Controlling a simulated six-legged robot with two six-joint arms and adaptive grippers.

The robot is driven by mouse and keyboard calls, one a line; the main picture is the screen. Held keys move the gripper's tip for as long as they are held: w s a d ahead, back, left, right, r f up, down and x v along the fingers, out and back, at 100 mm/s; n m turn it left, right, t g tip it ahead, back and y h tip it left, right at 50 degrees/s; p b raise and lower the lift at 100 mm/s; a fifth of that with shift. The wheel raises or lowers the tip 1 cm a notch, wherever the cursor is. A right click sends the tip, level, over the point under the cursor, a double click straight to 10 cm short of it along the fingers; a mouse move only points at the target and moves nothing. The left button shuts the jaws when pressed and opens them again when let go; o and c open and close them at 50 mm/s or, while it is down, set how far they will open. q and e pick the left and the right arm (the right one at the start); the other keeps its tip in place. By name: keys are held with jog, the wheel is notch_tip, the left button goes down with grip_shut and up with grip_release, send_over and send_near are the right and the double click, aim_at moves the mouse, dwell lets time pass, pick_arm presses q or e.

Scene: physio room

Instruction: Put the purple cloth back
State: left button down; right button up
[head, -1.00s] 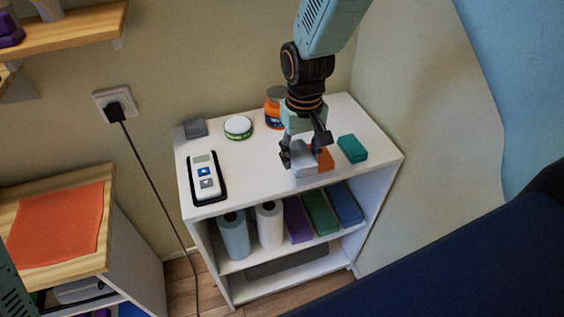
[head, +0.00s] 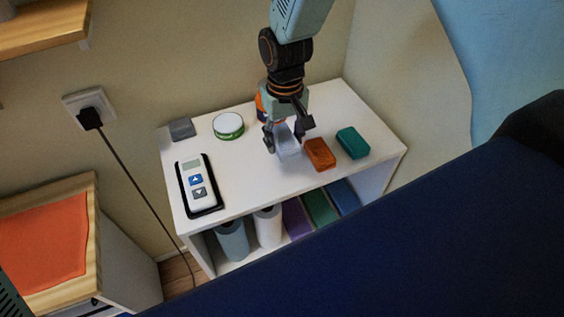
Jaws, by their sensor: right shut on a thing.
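My right gripper (head: 287,137) is over the top of the white shelf unit, its fingers shut on a pale grey-white block (head: 289,149). The block is left of an orange block (head: 320,153); I cannot tell whether it touches the top. A purple thing (head: 294,219), possibly the folded cloth, is in the compartment below, left of a green one (head: 319,207) and a blue one (head: 344,193). The dark blue surface in front partly hides these. My left gripper is not in view.
On the white unit's top (head: 240,165) are a teal block (head: 352,143), a green-rimmed round tin (head: 228,126), a remote-like device (head: 198,187) and a grey block (head: 181,129). An orange jar is partly hidden behind my gripper. A navy surface (head: 400,250) fills the lower right.

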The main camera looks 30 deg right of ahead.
send_over(284, 172)
notch_tip(284, 172, down, 4)
jog(key=shift+s+f, duration=0.1)
jog(key=shift+f, duration=2)
jog(key=shift+f, duration=0.15)
jog(key=o, duration=1.1)
